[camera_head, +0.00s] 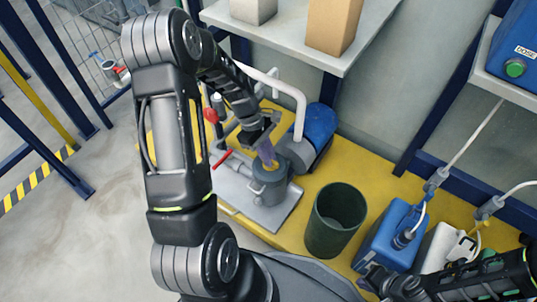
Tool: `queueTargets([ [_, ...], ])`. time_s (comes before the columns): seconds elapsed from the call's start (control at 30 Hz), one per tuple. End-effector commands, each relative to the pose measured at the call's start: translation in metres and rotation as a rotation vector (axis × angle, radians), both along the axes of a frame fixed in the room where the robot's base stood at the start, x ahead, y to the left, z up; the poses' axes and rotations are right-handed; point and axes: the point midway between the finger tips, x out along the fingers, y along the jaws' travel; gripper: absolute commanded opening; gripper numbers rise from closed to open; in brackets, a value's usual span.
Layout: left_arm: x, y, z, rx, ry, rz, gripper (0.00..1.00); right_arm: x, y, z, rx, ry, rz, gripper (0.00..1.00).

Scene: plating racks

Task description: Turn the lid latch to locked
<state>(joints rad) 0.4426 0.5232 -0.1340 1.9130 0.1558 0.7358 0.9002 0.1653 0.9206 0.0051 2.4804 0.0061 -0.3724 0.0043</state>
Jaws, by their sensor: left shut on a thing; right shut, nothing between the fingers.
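A grey round housing (268,186) stands on a grey base plate (283,213), with pipes beside it. My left gripper (268,160) points down at the top of this housing, its purple-grey fingertips shut at the lid. The lid latch is too small and too covered by the fingers to make out; the grip appears to be on it. Whether it stands locked or unlocked cannot be told. My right gripper (368,282) is shut and empty at the bottom right, near a blue canister (388,238).
A dark green bin (335,222) stands right of the housing on the yellow platform (370,178). A blue motor (320,124), white pipe (297,105) and red lever (222,158) are close to my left gripper. A shelf (290,38) with boxes hangs above.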

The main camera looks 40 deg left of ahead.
Motion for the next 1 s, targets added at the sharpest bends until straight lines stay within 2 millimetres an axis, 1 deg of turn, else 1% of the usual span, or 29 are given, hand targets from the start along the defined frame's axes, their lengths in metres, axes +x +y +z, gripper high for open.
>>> queueTargets([
  [0.2, 0.0, 0.001, 0.0, 0.001, 0.0, -0.002, 0.0, 0.0, 0.0, 0.0, 0.0, 0.0, 0.0, 0.0],
  [0.23, 0.0, 0.001, 0.0, 0.001, 0.0, -0.002, 0.12, 0.0, 0.0, 0.0, 0.0, 0.0, 0.0, 0.0],
  [0.4, 0.0, 0.001, 0.0, 0.001, 0.0, -0.001, 0.26, 0.0, 0.0, 0.0, 0.0, 0.0, 0.0, 0.0],
  [0.5, 0.0, 0.0, 0.0, 0.001, 0.0, -0.001, 0.33, 0.0, 0.0, 0.0, 0.0, 0.0, 0.0, 0.0],
  [0.77, 0.0, 0.001, 0.001, 0.001, 0.0, 0.0, 0.33, 0.0, 0.0, 0.001, 0.0, 0.0, 0.0, 0.0],
  [0.87, 0.0, 0.003, 0.007, 0.001, -0.001, 0.0, 0.33, 0.0, 0.0, 0.004, 0.0, 0.001, 0.0, 0.0],
  [1.0, 0.0, 0.01, 0.025, 0.002, -0.002, 0.001, 0.33, -0.001, 0.0, 0.013, 0.001, 0.005, 0.002, 0.0],
])
